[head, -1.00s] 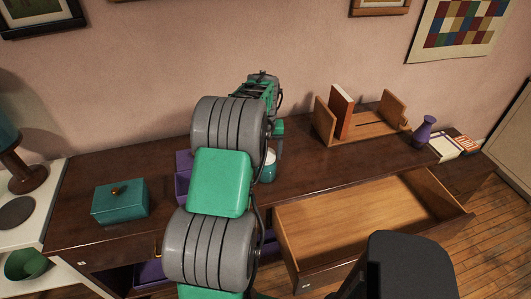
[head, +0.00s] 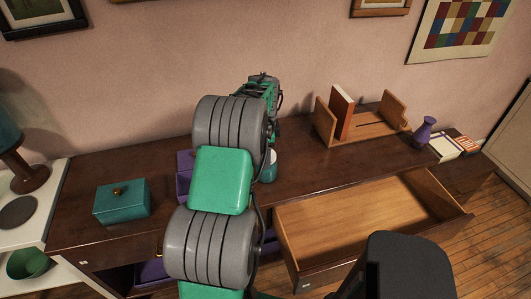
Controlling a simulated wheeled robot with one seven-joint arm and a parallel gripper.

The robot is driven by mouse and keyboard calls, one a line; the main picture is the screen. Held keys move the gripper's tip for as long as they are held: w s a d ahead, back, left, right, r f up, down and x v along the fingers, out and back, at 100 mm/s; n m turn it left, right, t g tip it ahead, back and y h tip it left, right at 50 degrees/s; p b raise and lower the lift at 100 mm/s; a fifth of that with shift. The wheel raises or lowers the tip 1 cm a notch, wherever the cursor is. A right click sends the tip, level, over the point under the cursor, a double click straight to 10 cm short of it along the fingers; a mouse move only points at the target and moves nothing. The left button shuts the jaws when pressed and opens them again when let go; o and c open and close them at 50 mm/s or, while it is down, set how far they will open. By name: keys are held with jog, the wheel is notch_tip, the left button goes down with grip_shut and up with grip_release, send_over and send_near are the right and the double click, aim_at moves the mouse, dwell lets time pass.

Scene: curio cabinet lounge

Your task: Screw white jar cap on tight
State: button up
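A teal jar with a white top (head: 269,167) stands on the dark wooden cabinet, partly hidden behind my arm. The white at its top looks like the cap, but I cannot tell how it sits on the jar. My gripper (head: 275,128) is above the jar, at the far end of my arm. Its fingers are mostly hidden and too small to show whether they are open or shut.
An open, empty drawer (head: 340,218) juts out at the front right. A teal lidded box (head: 122,203) stands left, and a purple box (head: 184,172) is partly behind my arm. A wooden book rack (head: 370,126) and purple vase (head: 424,132) stand right.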

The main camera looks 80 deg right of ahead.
jog(key=m, duration=0.6)
jog(key=shift+f, duration=0.1)
jog(key=m, duration=0.6)
jog(key=shift+m, duration=0.3)
jog(key=o, duration=1.8)
